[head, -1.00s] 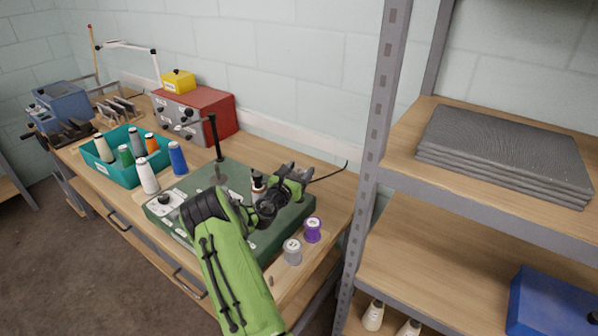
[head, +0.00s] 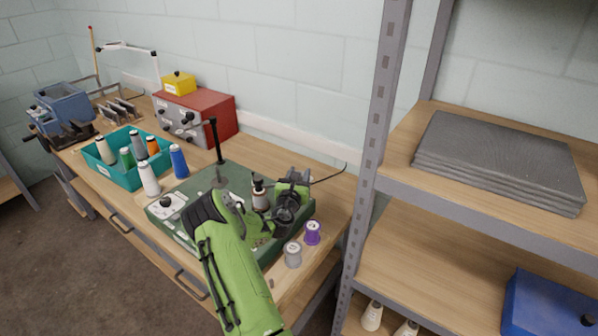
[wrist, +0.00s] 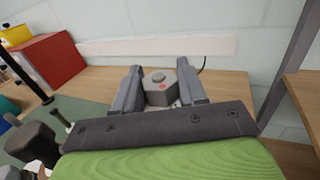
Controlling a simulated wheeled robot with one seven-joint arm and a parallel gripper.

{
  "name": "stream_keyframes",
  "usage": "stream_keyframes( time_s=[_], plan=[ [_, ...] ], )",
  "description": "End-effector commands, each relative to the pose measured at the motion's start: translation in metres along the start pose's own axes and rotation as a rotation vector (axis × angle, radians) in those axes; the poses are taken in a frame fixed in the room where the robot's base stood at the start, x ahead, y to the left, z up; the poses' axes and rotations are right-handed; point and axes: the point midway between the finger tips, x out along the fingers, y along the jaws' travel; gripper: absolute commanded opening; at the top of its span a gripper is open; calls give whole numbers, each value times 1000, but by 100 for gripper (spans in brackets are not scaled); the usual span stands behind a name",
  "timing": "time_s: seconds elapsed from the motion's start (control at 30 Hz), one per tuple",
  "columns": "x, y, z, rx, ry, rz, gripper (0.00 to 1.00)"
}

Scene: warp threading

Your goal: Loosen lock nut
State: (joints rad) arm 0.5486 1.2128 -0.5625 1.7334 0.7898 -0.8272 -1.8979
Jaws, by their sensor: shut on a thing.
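My gripper (wrist: 160,68) is shut on a grey, angular nut (wrist: 157,90) with a round stud on top and a small red mark on its face. One grey finger lies on each side of it. In the head view my gripper (head: 296,175) is at the back right of the green machine base (head: 200,180). My wrist hides the nut there. The nut's underside and thread are hidden in the wrist view.
A purple spool (head: 313,233) and a grey spool (head: 292,254) stand at the front right. A metal shelf (head: 480,215) rises at the right. A red box (head: 215,115) stands behind.

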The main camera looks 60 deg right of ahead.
Motion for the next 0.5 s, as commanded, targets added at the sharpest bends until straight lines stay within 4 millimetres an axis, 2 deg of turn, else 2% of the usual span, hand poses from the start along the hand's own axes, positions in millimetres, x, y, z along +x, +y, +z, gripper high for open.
stream_keyframes(
  time_s=[0.5],
  plan=[
    [0, 0, 1, -2, 2, 346, 11]
  ],
)
